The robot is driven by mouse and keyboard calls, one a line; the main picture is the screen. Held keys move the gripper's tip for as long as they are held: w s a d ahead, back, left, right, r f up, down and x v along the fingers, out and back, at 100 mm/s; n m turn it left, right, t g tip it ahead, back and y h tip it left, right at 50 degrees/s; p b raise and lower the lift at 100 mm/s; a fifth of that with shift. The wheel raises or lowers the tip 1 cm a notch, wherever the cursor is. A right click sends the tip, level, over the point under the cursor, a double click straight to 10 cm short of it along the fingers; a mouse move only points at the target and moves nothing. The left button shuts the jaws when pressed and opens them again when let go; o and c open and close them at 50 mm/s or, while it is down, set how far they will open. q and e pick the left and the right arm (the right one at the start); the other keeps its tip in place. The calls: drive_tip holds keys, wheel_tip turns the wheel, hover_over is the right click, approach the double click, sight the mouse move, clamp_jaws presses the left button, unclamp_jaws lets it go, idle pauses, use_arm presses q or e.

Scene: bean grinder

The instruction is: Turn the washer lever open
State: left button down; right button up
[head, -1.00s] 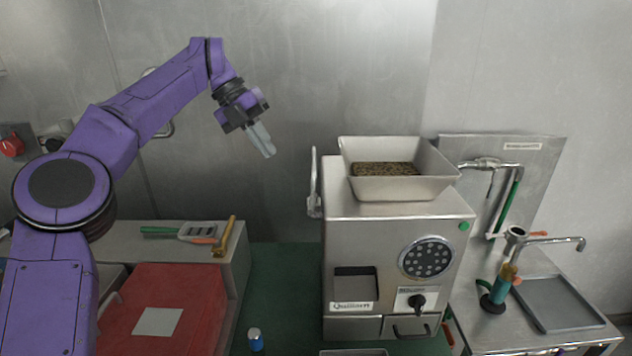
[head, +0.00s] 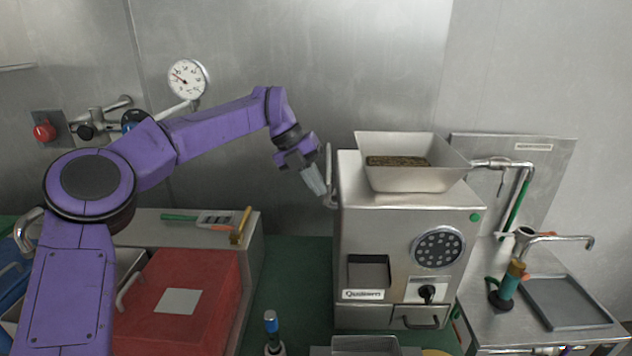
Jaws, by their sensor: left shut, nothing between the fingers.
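My left gripper (head: 315,183) is shut and empty, pointing down and to the right beside the upper left side of the steel grinder (head: 410,222). An upright metal lever (head: 329,165) stands on that side of the grinder. The fingertips are just left of the lever's lower part; I cannot tell whether they touch it. No label names a washer lever. On the right, the steel sink unit has a tap (head: 560,240) with an orange part, and a pipe (head: 520,195) with a green sleeve on its wall panel. My right gripper is not in view.
A hopper (head: 415,178) with dark beans tops the grinder. A red box (head: 175,320) and tools (head: 241,226) lie on the left counter. A blue-capped item (head: 271,322) stands in front. A gauge (head: 188,79) and pipes are on the back wall.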

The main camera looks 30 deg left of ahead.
use_arm(q)
drive_tip(key=shift+w+d+f+b, duration=0.3)
drive_tip(key=shift+d+f+b, duration=0.1)
drive_tip(key=shift+d+f, duration=0.1)
